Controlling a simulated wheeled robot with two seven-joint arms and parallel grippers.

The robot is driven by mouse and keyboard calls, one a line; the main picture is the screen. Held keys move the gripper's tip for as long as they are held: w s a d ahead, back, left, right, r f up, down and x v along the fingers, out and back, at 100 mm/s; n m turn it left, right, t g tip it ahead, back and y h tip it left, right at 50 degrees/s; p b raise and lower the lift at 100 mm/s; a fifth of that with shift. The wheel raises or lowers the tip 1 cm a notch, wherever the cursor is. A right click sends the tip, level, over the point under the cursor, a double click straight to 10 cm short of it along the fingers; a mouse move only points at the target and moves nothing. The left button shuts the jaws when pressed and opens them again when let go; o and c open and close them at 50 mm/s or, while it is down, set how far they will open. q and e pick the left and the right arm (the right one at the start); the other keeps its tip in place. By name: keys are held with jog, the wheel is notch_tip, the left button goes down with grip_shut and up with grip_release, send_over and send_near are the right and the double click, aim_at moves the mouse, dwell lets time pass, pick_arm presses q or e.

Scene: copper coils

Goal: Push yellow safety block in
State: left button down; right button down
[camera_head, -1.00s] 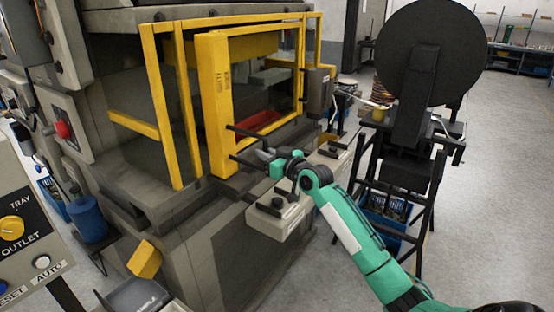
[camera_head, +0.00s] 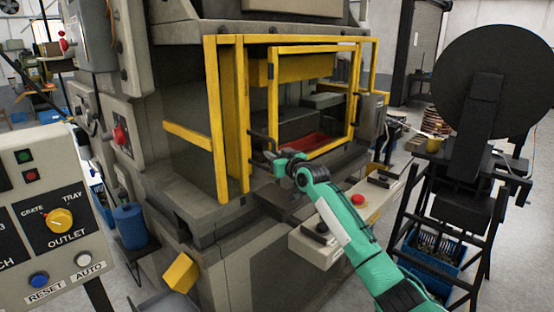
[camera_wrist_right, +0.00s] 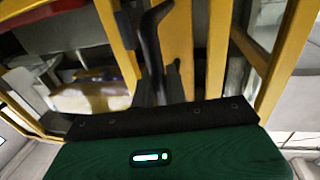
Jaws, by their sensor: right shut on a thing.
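The press's front guard has a yellow frame (camera_head: 272,95) with a black handle (camera_head: 258,136) on its left side. My right gripper (camera_head: 270,157) is shut on the black handle. In the right wrist view the dark handle (camera_wrist_right: 151,35) rises between the dark fingers, in front of a yellow upright (camera_wrist_right: 179,40). A small yellow block (camera_head: 181,272) sits tilted low at the front left of the press, apart from my gripper. I cannot tell whether this is the safety block. My left gripper is not in view.
A control panel (camera_head: 45,215) stands at the left. A grey button console (camera_head: 318,246) with a red button (camera_head: 358,199) lies beside my right arm. A black reel (camera_head: 500,85) on a stand is at the right. A red tray (camera_head: 315,142) shows inside the press.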

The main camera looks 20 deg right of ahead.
jog(key=shift+r, duration=0.3)
jog(key=c, duration=1.7)
grip_release()
jog(key=shift+o, duration=1)
jog(key=shift+w+a+f, duration=0.15)
jog(key=shift+w+f, duration=0.1)
jog(key=shift+f, duration=0.05)
jog(key=s+d+b, duration=0.2)
jog(key=s+b, duration=0.2)
jog(key=s, duration=0.9)
jog(key=shift+s+d, duration=0.25)
jog(key=shift+d, duration=0.1)
